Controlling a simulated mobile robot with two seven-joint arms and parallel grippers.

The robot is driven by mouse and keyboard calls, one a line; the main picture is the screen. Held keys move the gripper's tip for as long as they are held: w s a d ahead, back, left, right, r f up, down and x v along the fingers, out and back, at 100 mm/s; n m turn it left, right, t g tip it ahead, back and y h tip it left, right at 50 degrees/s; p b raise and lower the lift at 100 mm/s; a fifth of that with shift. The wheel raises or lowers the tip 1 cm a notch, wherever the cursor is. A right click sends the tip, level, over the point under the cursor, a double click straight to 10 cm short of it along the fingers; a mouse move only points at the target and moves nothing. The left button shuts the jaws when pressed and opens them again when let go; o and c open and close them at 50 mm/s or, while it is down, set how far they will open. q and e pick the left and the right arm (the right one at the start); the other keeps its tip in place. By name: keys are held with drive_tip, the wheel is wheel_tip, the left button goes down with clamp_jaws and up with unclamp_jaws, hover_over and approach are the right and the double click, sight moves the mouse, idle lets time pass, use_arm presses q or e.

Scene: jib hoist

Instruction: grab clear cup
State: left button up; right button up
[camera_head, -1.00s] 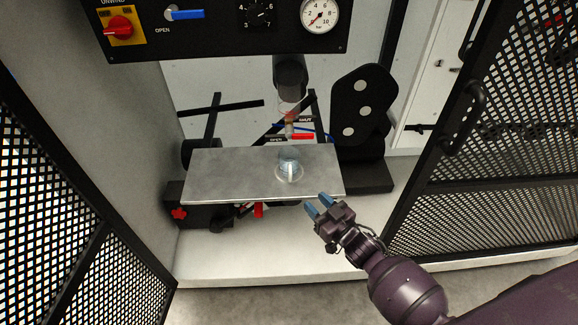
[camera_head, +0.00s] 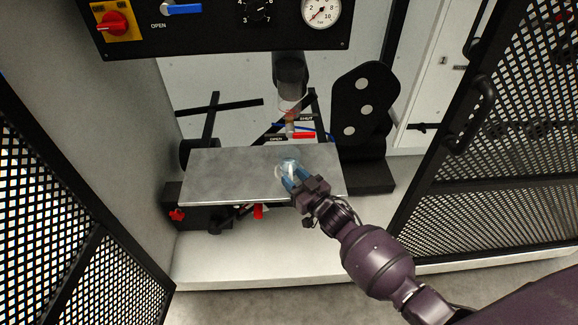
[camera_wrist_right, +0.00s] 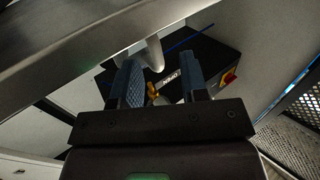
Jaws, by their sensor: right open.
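The clear cup (camera_head: 288,163) stands on the grey metal plate (camera_head: 225,172), toward its right half. My right gripper (camera_head: 293,178) is open at the plate's front edge. Its blue fingers overlap the near side of the cup in the head view, and I cannot tell whether they are around it or just in front. In the right wrist view the open fingers (camera_wrist_right: 162,82) show with a pale shape (camera_wrist_right: 152,54) near their tips, which I cannot identify for certain. My left gripper is not in view.
A dark control panel (camera_head: 215,25) with a gauge hangs above. A dark vertical cylinder (camera_head: 290,78) and a red-handled valve (camera_head: 301,135) are behind the cup. Mesh doors stand at left (camera_head: 60,215) and right (camera_head: 500,165). The plate's left half is clear.

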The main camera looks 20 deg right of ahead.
drive_tip(key=shift+w+a, duration=0.15)
drive_tip(key=shift+w, duration=0.3)
clamp_jaws()
